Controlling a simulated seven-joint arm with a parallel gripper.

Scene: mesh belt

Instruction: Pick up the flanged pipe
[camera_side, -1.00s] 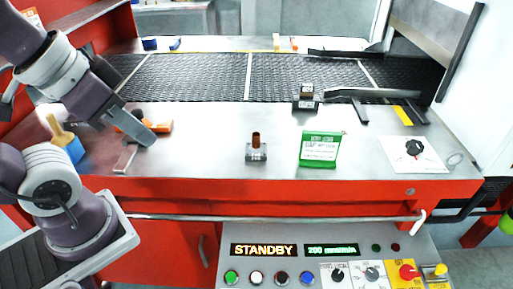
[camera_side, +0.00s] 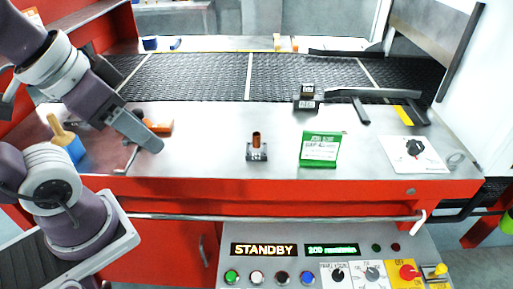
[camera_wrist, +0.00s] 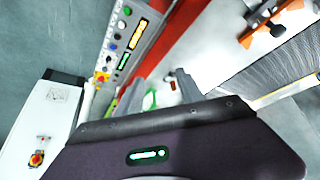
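The flanged pipe (camera_side: 256,141) is a short copper-brown tube standing upright on a square grey flange, on the metal table in front of the belt. In the wrist view a small brown piece (camera_wrist: 173,84), probably this pipe, shows between the finger ends. My gripper (camera_wrist: 161,90) has its two grey fingers apart with nothing between them at close range. In the side view my gripper (camera_side: 131,159) hangs over the left part of the table, well left of the pipe and apart from it. The wrist housing partly hides the fingers there.
A green sign (camera_side: 320,149) stands right of the pipe. A dark block (camera_side: 307,98) sits behind, near the mesh belt (camera_side: 200,78). An orange piece with a black knob (camera_side: 160,126) lies by my gripper. A white dial plate (camera_side: 413,155) is at right. Table between gripper and pipe is clear.

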